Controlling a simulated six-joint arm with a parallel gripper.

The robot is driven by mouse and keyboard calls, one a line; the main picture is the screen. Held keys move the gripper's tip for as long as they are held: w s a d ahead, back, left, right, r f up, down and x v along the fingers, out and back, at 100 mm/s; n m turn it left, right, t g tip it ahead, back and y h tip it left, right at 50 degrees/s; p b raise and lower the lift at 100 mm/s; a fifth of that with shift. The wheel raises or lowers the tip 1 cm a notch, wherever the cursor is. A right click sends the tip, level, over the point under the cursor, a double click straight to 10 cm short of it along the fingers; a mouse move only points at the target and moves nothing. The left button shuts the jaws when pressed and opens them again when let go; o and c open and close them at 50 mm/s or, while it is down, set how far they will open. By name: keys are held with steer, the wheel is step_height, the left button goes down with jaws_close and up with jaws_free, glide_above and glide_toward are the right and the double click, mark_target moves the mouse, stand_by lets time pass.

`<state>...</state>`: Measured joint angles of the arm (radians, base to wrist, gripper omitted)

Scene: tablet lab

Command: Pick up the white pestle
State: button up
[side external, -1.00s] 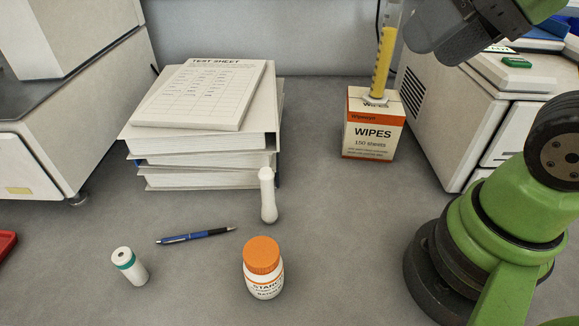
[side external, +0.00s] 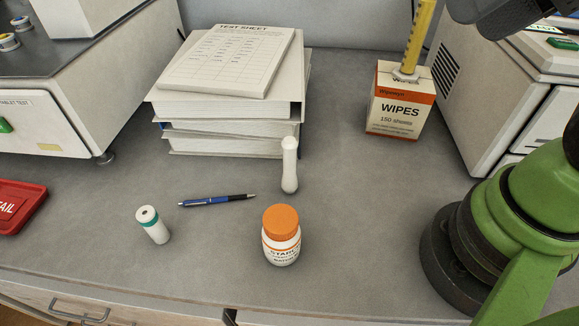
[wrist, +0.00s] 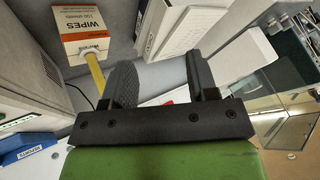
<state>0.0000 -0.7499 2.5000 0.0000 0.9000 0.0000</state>
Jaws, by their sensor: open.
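The white pestle (side external: 289,168) is on the grey bench near the middle of the side external view, in front of the right corner of a stack of binders. Its wider end is toward the front; I cannot tell whether it stands or lies. I cannot make it out in the wrist view. My gripper (wrist: 163,78) is open and empty in the wrist view, well away from the pestle. In the side external view only a dark part of my arm's end shows at the upper right edge; the fingertips are out of frame.
The binder stack (side external: 235,143) is close behind the pestle. An orange-capped jar (side external: 282,246) stands in front, a blue pen (side external: 216,200) and white vial (side external: 153,225) to the left. A wipes box (side external: 394,115) bears a yellow-filled cylinder (side external: 417,38). Bench right of the pestle is clear.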

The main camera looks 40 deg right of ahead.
steer(key=m+g+h, duration=0.2)
steer(key=m+g, duration=0.1)
steer(key=g, duration=0.4)
glide_above(289, 139)
step_height(289, 139, down, 13)
steer(key=shift+r, duration=0.2)
steer(key=shift+m, duration=0.3)
step_height(289, 139, down, 5)
steer(key=shift+a+f, duration=0.1)
steer(key=shift+f, duration=2.85)
jaws_close()
